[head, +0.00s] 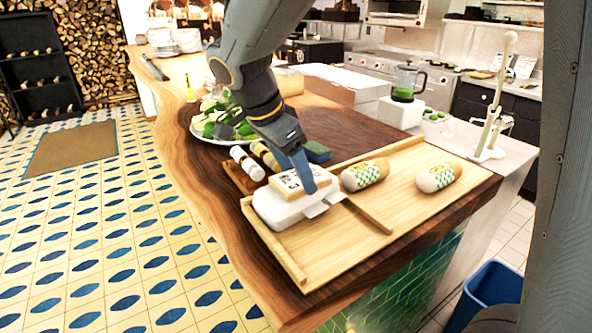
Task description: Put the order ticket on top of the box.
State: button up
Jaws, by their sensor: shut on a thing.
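The order ticket (289,187) is a small flat tan slab with a white face and black print. The box (272,211) is a white lidded container with a tab at its front right, standing in the left part of a wooden tray (330,254). My gripper (305,183) points down at the ticket's right side and is shut on it. The ticket looks level and lies over the box's lid; I cannot tell whether it touches the lid or is just above it. The gripper's blue finger hides part of the ticket's right side.
Two wrapped rolls (364,174) (438,177) lie in the tray, right of the box. A small caddy with bottles (246,163), a blue-green sponge (316,151) and a plate of vegetables (225,120) stand behind. The tray's front right is bare.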

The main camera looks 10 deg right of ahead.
jog(key=shift+f, duration=0.15)
jog(key=o, duration=1.1)
jog(key=b+v, duration=0.3)
jog(key=v, duration=0.9)
